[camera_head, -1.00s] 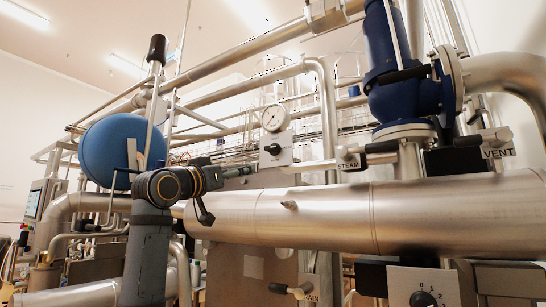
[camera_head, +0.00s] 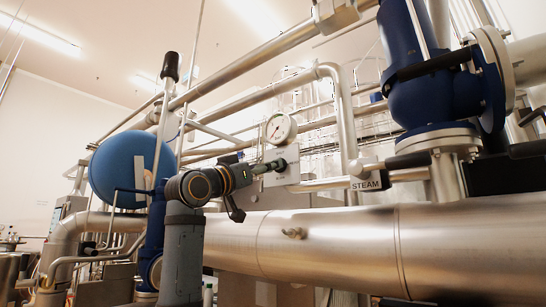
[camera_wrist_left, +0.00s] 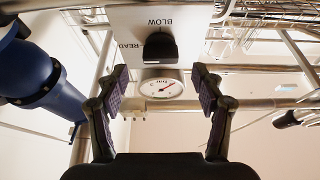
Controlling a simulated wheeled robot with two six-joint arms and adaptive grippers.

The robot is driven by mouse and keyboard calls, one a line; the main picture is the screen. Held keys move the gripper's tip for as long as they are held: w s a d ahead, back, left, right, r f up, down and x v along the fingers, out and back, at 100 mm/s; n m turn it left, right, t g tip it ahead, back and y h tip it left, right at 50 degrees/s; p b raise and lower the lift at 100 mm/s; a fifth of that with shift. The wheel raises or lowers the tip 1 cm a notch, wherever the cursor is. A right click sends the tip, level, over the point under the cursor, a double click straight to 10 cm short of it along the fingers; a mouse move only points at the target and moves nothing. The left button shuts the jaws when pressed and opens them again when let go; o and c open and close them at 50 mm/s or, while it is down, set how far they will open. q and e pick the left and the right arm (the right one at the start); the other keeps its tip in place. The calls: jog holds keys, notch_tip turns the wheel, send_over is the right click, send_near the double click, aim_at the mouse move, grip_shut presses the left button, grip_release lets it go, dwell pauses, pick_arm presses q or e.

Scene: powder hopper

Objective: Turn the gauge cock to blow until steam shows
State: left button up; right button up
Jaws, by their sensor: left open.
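The gauge cock is a black knob (camera_wrist_left: 160,47) on a pale plate lettered BLOW and READ, both seen in the left wrist view. Which mark the knob points to I cannot tell. A round white gauge with a red needle (camera_head: 281,128) sits above the plate (camera_head: 287,160) in the head view; the gauge also shows in the wrist view (camera_wrist_left: 162,88). My left gripper (camera_wrist_left: 160,76) is open, its fingers apart on either side of the gauge and knob. In the head view my left gripper (camera_head: 266,167) is in front of the plate and hides the knob. My right gripper is out of view.
A wide steel pipe (camera_head: 330,245) runs across below the plate. A handle tagged STEAM (camera_head: 365,184) is right of it, beside a blue valve body (camera_head: 435,90). A blue sphere (camera_head: 128,168) stands at left. A blue valve part (camera_wrist_left: 40,80) is left in the wrist view.

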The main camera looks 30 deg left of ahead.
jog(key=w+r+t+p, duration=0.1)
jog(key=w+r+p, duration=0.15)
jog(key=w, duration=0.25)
pick_arm(q)
jog(key=b+x, duration=0.1)
jog(key=x, duration=0.3)
jog(key=shift+w, duration=0.4)
jog(key=shift+c, duration=1.2)
jog(key=c, duration=0.9)
jog(key=m+g+h+p, duration=0.2)
jog(key=m+p, duration=0.3)
jog(key=m, duration=0.2)
jog(key=m+g+h+p, duration=0.2)
jog(key=m+p, duration=0.3)
jog(key=m, duration=0.2)
jog(key=m+g+h+p, duration=0.2)
jog(key=m+p, duration=0.3)
jog(key=m, duration=0.2)
jog(key=shift+a+r+m, duration=0.25)
jog(key=shift+m, duration=0.15)
jog(key=shift+f+m+g, duration=0.1)
jog(key=shift+m+g, duration=0.4)
jog(key=shift+m, duration=0.3)
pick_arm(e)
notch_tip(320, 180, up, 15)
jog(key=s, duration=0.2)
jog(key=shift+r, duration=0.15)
